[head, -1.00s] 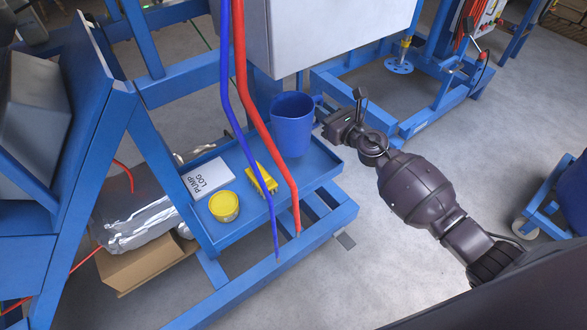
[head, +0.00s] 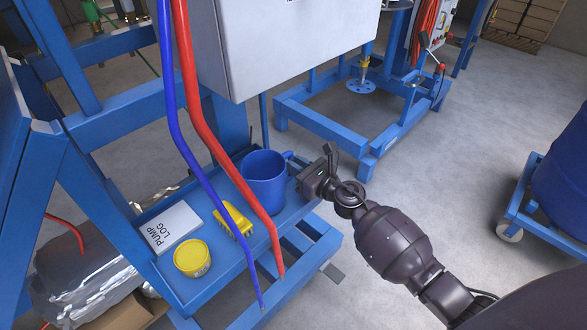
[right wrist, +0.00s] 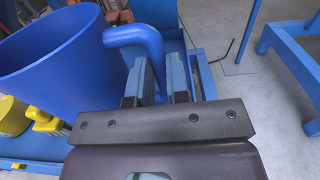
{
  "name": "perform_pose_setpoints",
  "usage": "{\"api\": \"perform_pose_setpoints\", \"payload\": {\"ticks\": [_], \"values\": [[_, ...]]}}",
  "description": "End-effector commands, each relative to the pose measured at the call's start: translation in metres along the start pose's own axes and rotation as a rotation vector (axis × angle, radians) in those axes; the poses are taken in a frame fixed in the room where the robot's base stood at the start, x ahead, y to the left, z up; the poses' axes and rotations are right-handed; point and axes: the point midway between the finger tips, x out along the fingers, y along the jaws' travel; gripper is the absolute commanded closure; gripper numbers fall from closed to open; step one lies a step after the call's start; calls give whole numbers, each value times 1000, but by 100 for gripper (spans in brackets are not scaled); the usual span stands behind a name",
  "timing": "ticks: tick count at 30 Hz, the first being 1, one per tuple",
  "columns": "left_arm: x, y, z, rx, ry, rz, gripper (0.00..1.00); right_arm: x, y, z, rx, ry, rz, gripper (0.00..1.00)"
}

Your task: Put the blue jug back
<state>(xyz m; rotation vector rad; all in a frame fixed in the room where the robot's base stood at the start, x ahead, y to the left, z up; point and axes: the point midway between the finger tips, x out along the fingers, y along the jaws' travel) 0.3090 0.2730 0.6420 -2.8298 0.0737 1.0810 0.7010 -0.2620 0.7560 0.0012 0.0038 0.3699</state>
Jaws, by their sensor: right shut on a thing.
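The blue jug (head: 265,182) is upright at the back right end of the blue tray shelf (head: 228,262). It looks to rest on the shelf, though a small gap under it cannot be ruled out. My right gripper (head: 305,178) reaches in from the right and is shut on the jug's handle. In the right wrist view, the jug (right wrist: 50,60) fills the left side and its handle (right wrist: 135,36) runs between the fingers (right wrist: 151,85). My left gripper is not in view.
The shelf also holds a yellow brush (head: 233,220), a yellow tub (head: 192,258) and a white pump log (head: 168,228). A red hose (head: 205,125) and a blue hose (head: 180,130) hang in front. A grey cabinet (head: 290,45) overhangs the back.

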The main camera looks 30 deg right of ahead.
Motion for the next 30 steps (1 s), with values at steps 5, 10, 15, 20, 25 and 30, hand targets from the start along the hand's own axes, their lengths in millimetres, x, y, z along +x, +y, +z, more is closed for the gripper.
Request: {"api": "perform_pose_setpoints", "payload": {"ticks": [5,10,15,20,25,30], "values": [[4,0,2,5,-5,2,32,0,0,-9,0,1,-1,100],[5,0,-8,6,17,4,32,0,0,-7,-1,-1,-1,100],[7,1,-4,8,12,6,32,0,0,-14,0,3,-1,100],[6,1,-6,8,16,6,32,0,0,-11,-1,0,-1,60],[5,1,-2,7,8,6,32,0,0,-11,-1,0,-1,58],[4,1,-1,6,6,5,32,0,0,-8,-1,-1,-1,58]]}}
